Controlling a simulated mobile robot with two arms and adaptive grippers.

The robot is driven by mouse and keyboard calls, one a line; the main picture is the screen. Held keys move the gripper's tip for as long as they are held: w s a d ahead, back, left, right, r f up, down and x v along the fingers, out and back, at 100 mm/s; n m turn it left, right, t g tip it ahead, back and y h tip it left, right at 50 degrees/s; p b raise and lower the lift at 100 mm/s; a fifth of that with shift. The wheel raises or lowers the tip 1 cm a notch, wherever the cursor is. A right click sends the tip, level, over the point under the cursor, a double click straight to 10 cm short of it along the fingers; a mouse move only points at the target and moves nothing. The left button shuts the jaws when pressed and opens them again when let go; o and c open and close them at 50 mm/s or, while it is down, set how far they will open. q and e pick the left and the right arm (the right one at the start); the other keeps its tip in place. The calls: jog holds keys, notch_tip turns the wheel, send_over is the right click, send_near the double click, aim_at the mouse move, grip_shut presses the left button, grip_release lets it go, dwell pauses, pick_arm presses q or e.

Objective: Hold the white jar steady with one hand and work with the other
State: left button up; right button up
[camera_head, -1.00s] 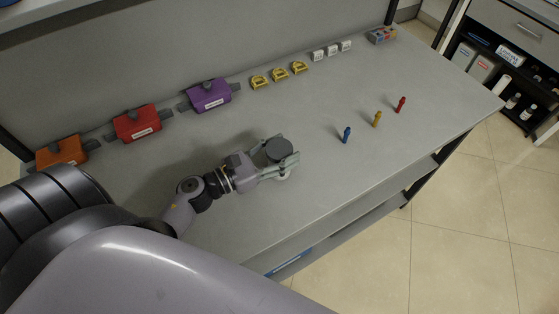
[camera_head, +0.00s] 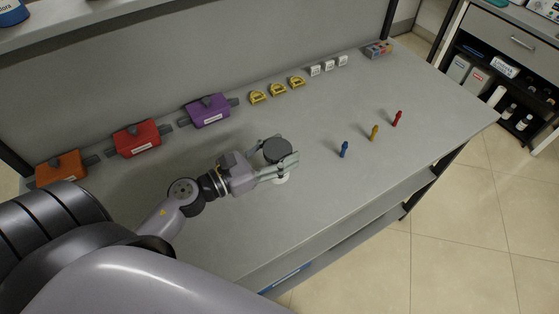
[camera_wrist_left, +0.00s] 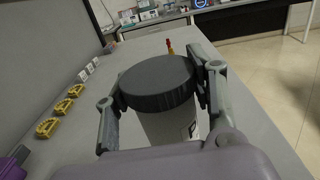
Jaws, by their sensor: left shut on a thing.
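The white jar (camera_wrist_left: 168,126) has a wide dark grey lid (camera_wrist_left: 157,82) and a dark-lettered label, partly out of sight. In the head view its lid (camera_head: 277,150) shows from above and only a little white body (camera_head: 281,180) shows below the fingers. My left gripper (camera_head: 278,164) is shut on the jar, one finger on each side below the lid; both fingers also show in the wrist view (camera_wrist_left: 160,108). The jar looks upright. I cannot tell whether its base touches the table. My right gripper is in neither view.
Blue (camera_head: 344,149), yellow (camera_head: 374,133) and red (camera_head: 397,118) pegs stand on the grey table (camera_head: 330,200) to the right. Orange (camera_head: 62,167), red (camera_head: 136,138) and purple (camera_head: 207,111) valve-like boxes, yellow pieces (camera_head: 278,89) and white blocks (camera_head: 329,66) line the back.

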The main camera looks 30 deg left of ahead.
pick_arm(q)
notch_tip(320, 180, up, 14)
jog(key=p, duration=0.7)
jog(key=shift+r, duration=0.25)
jog(key=o, duration=0.6)
grip_shut()
